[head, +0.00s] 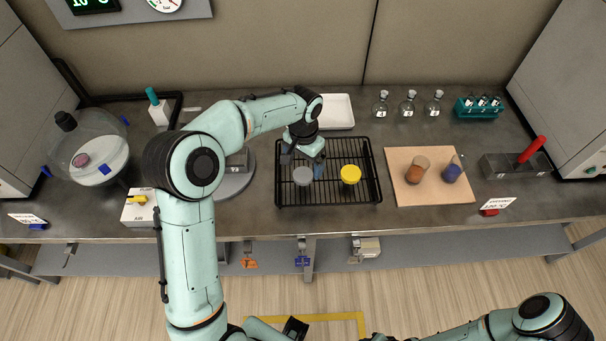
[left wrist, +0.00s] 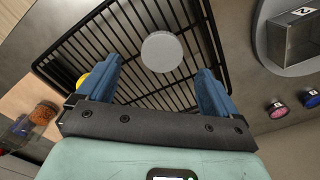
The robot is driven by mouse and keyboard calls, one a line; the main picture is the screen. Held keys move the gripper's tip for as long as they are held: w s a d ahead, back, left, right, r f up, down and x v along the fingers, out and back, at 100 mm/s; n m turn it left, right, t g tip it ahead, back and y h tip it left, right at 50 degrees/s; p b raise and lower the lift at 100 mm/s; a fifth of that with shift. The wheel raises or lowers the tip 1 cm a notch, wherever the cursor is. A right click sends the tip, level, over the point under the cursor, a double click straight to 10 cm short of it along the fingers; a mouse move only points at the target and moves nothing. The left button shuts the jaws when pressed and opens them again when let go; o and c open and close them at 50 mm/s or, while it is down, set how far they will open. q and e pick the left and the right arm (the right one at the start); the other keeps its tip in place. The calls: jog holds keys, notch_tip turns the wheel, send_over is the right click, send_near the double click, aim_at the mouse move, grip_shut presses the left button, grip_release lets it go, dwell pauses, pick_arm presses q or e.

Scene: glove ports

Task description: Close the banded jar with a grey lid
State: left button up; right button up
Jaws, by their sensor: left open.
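A grey lid (head: 303,176) lies on the black wire rack (head: 368,197). In the left wrist view the grey lid (left wrist: 161,52) shows as a round disc beyond and between the blue fingers. My left gripper (head: 303,164) is open and empty over the rack, just behind the lid, with its fingers apart from it. Two jars stand on the wooden board (head: 425,196): one with orange-brown contents (head: 417,168) and one with blue contents (head: 453,171). I cannot make out which jar is banded. My right arm shows at the bottom, but I cannot make out its gripper.
A yellow lid (head: 350,174) lies on the rack, right of the grey one. A white tray (head: 336,112) and several small flasks (head: 408,106) stand behind.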

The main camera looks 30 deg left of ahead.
aim_at(303, 174)
pick_arm(q)
notch_tip(303, 174, down, 5)
jog(key=shift+w+a+f, duration=0.1)
dwell(0.4)
jog(key=c, duration=1.1)
